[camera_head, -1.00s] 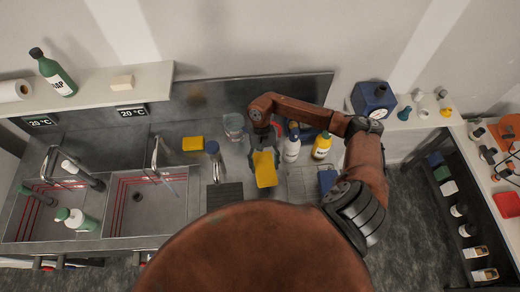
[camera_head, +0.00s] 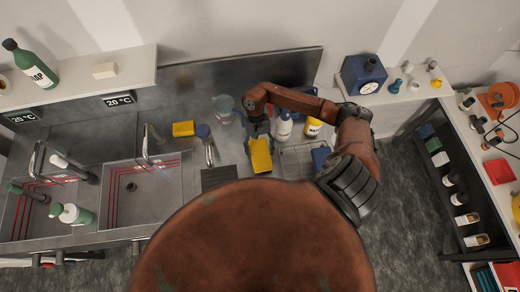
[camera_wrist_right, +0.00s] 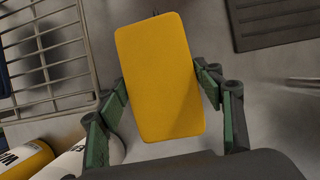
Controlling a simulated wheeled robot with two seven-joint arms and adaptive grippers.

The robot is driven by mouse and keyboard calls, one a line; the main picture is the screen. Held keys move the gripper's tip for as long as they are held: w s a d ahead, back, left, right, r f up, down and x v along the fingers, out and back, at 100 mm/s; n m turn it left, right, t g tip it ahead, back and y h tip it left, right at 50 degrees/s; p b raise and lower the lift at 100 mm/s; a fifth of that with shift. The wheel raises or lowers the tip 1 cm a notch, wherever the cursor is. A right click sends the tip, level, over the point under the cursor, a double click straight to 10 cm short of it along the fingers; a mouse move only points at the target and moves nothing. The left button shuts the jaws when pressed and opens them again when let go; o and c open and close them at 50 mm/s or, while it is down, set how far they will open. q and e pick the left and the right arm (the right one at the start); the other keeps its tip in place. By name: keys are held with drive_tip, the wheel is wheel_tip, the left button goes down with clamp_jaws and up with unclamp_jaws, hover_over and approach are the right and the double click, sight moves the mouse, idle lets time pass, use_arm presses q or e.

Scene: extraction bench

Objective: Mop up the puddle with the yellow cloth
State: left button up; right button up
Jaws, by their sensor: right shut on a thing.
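My right gripper (camera_head: 259,134) is shut on the yellow cloth (camera_head: 261,156), a flat rounded rectangle that hangs over the steel counter. In the right wrist view the cloth (camera_wrist_right: 160,75) sits between the green finger pads of the gripper (camera_wrist_right: 158,100), with grey counter behind it. I cannot tell whether it touches the counter. A second yellow block (camera_head: 183,128) lies on the counter behind the sinks. I cannot make out a puddle in either view; my arm and body hide part of the counter. My left gripper is not in view.
A white bottle (camera_head: 284,127) and a yellow-labelled bottle (camera_head: 313,128) stand right of the gripper. A clear beaker (camera_head: 223,108) stands behind it. A wire rack (camera_head: 298,158) lies right, a dark ribbed mat (camera_head: 219,177) left. Sinks (camera_head: 150,200) are further left.

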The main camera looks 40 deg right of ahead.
drive_tip(key=shift+f, duration=0.1)
idle(0.5)
drive_tip(key=shift+f, duration=0.2)
drive_tip(key=shift+f+b, duration=0.75)
drive_tip(key=shift+b, duration=0.4)
